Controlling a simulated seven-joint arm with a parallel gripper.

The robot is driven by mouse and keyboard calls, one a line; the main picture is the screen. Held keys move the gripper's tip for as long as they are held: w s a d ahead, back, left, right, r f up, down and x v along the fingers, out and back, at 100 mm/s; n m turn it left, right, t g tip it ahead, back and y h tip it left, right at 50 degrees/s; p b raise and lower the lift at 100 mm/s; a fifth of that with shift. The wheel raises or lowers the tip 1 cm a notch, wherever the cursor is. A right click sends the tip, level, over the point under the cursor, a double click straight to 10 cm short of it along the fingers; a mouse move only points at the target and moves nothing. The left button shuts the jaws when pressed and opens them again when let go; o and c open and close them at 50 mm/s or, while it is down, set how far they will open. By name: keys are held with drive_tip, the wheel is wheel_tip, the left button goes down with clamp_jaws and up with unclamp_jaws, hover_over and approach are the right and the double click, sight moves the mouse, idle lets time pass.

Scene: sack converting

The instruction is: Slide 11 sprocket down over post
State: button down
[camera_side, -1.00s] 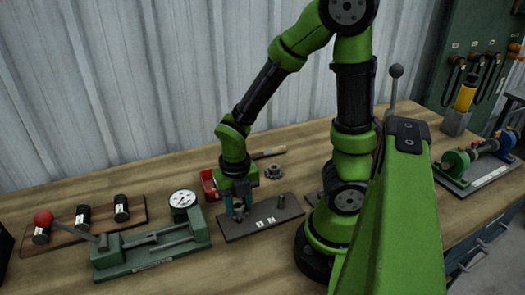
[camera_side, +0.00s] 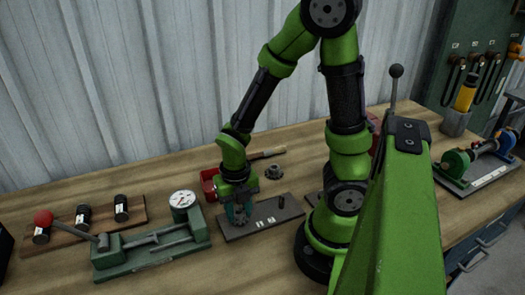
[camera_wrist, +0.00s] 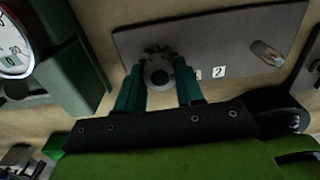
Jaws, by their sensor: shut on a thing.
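My gripper (camera_side: 238,216) points down over the left end of a grey plate (camera_side: 262,228). In the wrist view its two teal fingers (camera_wrist: 160,80) are closed on a dark toothed sprocket (camera_wrist: 152,56). A round centre with a dark middle shows in the sprocket; I cannot tell whether it is the post inside or the open bore. How far the sprocket sits above the plate is hidden by the fingers. The plate bears number labels (camera_wrist: 219,72), with a "2" readable. A bare metal post (camera_wrist: 267,52) stands at its other end, also visible in the side view (camera_side: 281,202).
Another sprocket (camera_side: 273,172) lies on the bench behind the plate, near a red bin (camera_side: 208,183) and a wooden-handled tool (camera_side: 267,153). A green fixture with a dial gauge (camera_side: 183,199) stands close to the left of my gripper. Bare bench lies in front.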

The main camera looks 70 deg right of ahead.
drive_tip(key=shift+f, duration=0.4)
drive_tip(key=c, duration=0.6)
unclamp_jaws()
